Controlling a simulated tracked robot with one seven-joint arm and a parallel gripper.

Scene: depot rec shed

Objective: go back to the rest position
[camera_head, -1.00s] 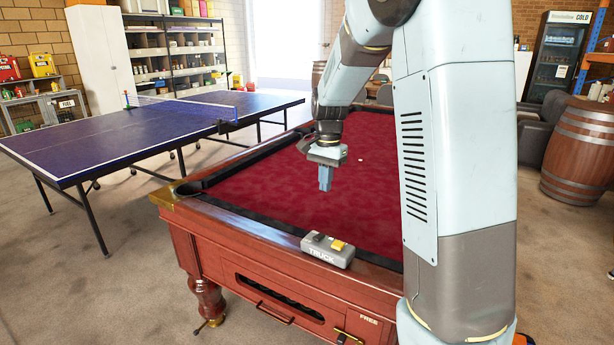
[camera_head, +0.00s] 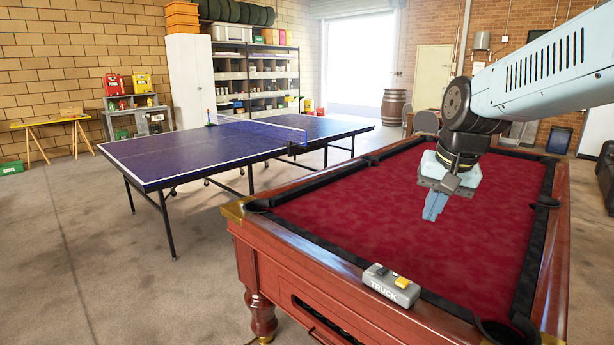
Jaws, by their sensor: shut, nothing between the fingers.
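My gripper (camera_head: 435,207) hangs over the red cloth of the pool table (camera_head: 365,212), fingers pointing down. Its two blue-grey fingers are together with nothing between them. My arm comes in from the right edge of the picture.
A blue table-tennis table (camera_head: 215,150) with a net stands left of the pool table. Shelving (camera_head: 258,75) and a white cabinet (camera_head: 190,82) stand behind. A barrel (camera_head: 393,105) is near the bright doorway.

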